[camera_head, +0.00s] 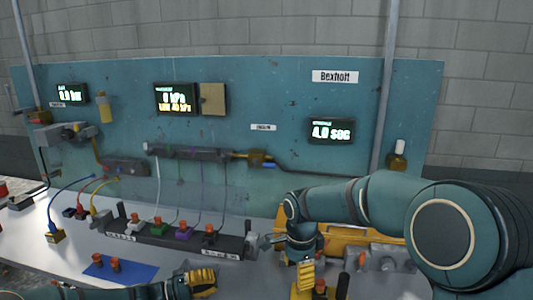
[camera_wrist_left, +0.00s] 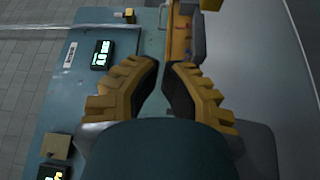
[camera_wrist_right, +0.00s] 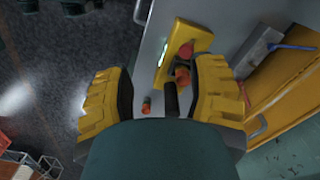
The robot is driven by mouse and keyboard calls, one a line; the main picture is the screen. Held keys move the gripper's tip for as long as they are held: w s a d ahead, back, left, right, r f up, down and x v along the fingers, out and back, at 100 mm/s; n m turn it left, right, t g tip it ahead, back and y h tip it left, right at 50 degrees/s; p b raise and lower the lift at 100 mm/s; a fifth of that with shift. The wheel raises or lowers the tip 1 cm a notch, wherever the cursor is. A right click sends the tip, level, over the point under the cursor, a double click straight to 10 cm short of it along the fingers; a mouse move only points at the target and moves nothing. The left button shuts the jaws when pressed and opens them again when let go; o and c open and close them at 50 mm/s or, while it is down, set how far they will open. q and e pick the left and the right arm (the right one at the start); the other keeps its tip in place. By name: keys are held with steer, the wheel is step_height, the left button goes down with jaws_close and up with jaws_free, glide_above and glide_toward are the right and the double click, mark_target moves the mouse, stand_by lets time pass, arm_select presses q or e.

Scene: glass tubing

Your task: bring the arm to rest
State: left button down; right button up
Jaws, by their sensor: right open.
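My left gripper (camera_head: 200,280) reaches in low from the left in the head view, beside the blue mat. In the left wrist view its yellow fingertips (camera_wrist_left: 161,66) nearly meet, with nothing seen between them. My right arm (camera_head: 350,200) bends in from the right. Its gripper (camera_head: 305,276) points down over the front of the bench. In the right wrist view its fingers (camera_wrist_right: 160,82) are wide apart and hold nothing. A yellow holder with orange-red knobs (camera_wrist_right: 185,50) lies beyond the fingertips; touching or apart is not clear.
A blue mat (camera_head: 140,271) carries orange-capped pieces. A dark rack (camera_head: 170,240) with coloured connectors stands behind it. A teal panel (camera_head: 290,100) with displays rises at the back. A yellow tray (camera_head: 345,236) lies behind my right gripper. Dark floor (camera_wrist_right: 50,60) borders the bench.

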arm_select(q)
steer(key=s+d+f+g+y, duration=0.55)
steer(key=s+d+f, duration=0.25)
steer(key=s+f, duration=0.3)
arm_select(e)
steer(key=s+f+n+y, duration=0.1)
steer(key=s+f+n, duration=0.2)
steer(key=f, duration=0.5)
steer(key=s+f+n+y, duration=0.2)
steer(key=s+f+n, duration=0.15)
steer(key=f, duration=0.45)
arm_select(q)
steer(key=s+a+f+t+y, duration=0.1)
steer(key=s+f+y, duration=0.2)
steer(key=s, duration=0.4)
steer(key=s+a+f+y, duration=0.2)
steer(key=s+y, duration=0.3)
steer(key=s, duration=0.2)
steer(key=shift+s+f+t, duration=0.35)
steer(key=shift+f, duration=0.05)
arm_select(e)
steer(key=s+d+f+n+t, duration=0.1)
steer(key=s+f+n, duration=0.2)
steer(key=s+f, duration=0.2)
steer(key=s+d+f+n+t+y, duration=0.1)
steer(key=s+f+n, duration=0.2)
steer(key=s, duration=0.6)
steer(key=shift+s+f, duration=0.3)
steer(key=shift+f, duration=0.55)
